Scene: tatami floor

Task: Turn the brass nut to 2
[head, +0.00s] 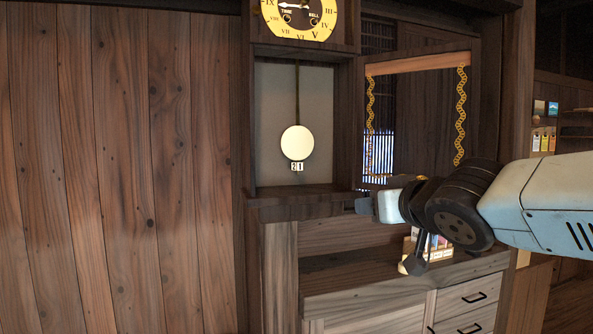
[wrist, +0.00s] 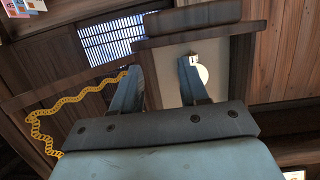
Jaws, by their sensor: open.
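The clock's pendulum has a pale round bob (head: 297,143) hanging on a dark rod in the open case. Just under the bob is a small white tag (head: 297,166) with dark digits that look like 2 and 1. I cannot make out the brass nut itself at this size. My gripper (head: 364,204) is to the right of the bob and lower, outside the case near its sill. In the wrist view my gripper (wrist: 160,68) shows two spread fingers with nothing between them. The bob (wrist: 203,74) and tag (wrist: 194,60) show by the right finger there.
The clock door (head: 415,68) with gold scroll trim stands open on the right, behind my gripper. The case sill (head: 300,198) juts out below the pendulum. A wooden cabinet (head: 400,282) stands below. The clock dial (head: 299,14) is above. The plank wall (head: 120,150) is at left.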

